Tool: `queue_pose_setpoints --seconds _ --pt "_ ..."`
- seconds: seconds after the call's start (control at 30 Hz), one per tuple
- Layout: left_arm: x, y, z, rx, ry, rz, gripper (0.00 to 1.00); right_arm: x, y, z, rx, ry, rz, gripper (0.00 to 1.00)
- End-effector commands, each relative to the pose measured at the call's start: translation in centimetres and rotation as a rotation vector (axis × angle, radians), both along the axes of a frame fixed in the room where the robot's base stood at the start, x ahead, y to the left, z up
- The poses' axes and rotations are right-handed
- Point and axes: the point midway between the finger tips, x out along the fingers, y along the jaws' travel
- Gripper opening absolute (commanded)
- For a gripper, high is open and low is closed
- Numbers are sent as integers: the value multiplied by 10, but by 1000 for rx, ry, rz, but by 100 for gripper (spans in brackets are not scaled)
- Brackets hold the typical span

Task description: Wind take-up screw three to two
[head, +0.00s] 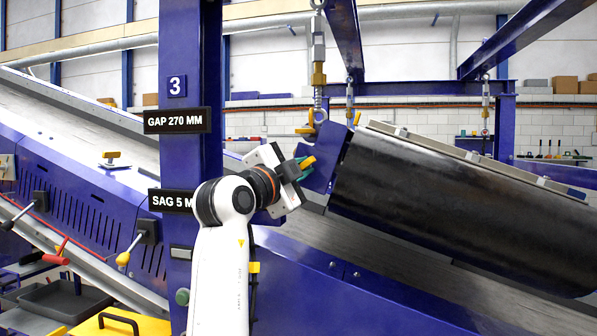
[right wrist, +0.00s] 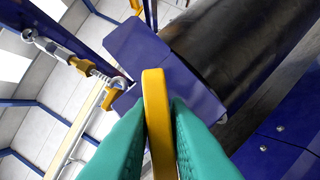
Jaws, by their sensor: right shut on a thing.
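My right gripper (head: 302,165) is at the near end of the dark magnet drum, right of the blue post. Its green fingers (right wrist: 160,130) are shut on a yellow bar (right wrist: 158,115), seen edge-on between them; it also shows in the head view (head: 307,162). A hanging screw link (head: 319,72) with a yellow block and an eye hangs just above the gripper; it also shows in the right wrist view (right wrist: 80,64), left of the bar. The number plate 3 (head: 177,86) is on the post. I cannot tell which part is the take-up screw. My left gripper is not in view.
The black drum (head: 450,210) slopes down to the right beside my gripper. A sign reading GAP 270 MM (head: 177,121) is on the blue post (head: 212,60); my arm partly hides a SAG sign (head: 168,200). More hanging links (head: 485,105) are at the right.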

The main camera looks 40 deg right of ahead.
Motion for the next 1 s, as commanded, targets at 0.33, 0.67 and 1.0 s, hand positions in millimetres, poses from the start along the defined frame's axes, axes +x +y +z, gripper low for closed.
queue_pose_setpoints --seconds 0.33,0.67,1.0 --pt "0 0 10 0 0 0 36 0 0 1 247 -286 0 0" --pt "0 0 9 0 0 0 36 0 0 0 271 -313 0 0" --pt "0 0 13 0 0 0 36 0 0 -1 350 -407 0 40"
